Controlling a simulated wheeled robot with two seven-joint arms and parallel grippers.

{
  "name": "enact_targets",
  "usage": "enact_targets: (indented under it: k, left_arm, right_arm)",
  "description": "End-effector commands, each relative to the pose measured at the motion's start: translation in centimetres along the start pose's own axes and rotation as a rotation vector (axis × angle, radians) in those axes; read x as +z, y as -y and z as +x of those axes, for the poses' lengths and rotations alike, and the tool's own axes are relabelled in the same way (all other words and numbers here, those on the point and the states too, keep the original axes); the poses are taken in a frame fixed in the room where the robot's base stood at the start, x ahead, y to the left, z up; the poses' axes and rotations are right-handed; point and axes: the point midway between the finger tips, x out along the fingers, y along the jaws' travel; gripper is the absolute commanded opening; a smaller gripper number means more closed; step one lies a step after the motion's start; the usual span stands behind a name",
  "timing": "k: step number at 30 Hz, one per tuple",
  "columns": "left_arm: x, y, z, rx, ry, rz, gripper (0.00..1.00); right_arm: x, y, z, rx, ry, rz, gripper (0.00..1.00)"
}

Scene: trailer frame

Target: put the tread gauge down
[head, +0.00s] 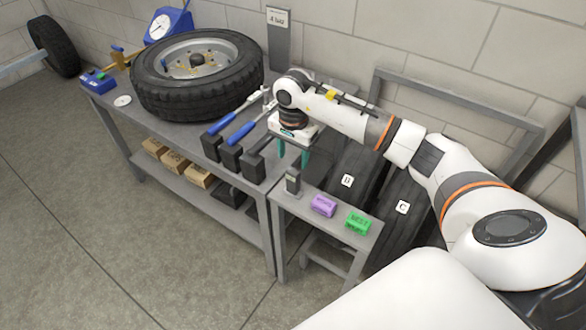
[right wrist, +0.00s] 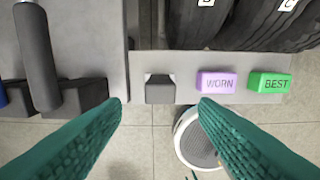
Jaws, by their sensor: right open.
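My right gripper (head: 293,155) is open above the small side table (head: 334,240), fingers pointing down. In the right wrist view the gap between its fingertips (right wrist: 160,102) is empty. A small grey upright block (head: 292,180) stands on the side table just below the fingers. In the right wrist view this block (right wrist: 160,88) lies between the fingertips in the picture, apart from both. I cannot tell whether it is the tread gauge or a stand for it. No other thing is clearly the gauge. My left gripper is out of view.
A purple WORN block (head: 323,205) and a green BEST block (head: 358,222) sit to the right. Tyres marked B (head: 350,165) and C (head: 405,190) stand behind. The workbench at left holds a big tyre (head: 160,95) and blue-handled tools (head: 243,130) near black blocks.

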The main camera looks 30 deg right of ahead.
Motion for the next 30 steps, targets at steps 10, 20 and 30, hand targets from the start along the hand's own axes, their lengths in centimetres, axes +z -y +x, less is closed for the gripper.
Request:
enact_targets:
  k: [10,20,30]
  left_arm:
    - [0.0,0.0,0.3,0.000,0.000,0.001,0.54]
    - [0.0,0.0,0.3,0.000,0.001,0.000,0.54]
    - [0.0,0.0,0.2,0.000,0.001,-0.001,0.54]
  right_arm:
    - [0.0,0.0,-3.2,0.000,0.000,0.000,0.54]
    - [-4.5,-1.2,-1.8,0.063,-0.145,0.008,0.54]
    - [-28.1,-4.2,-7.0,0.180,-1.256,0.416,0.54]
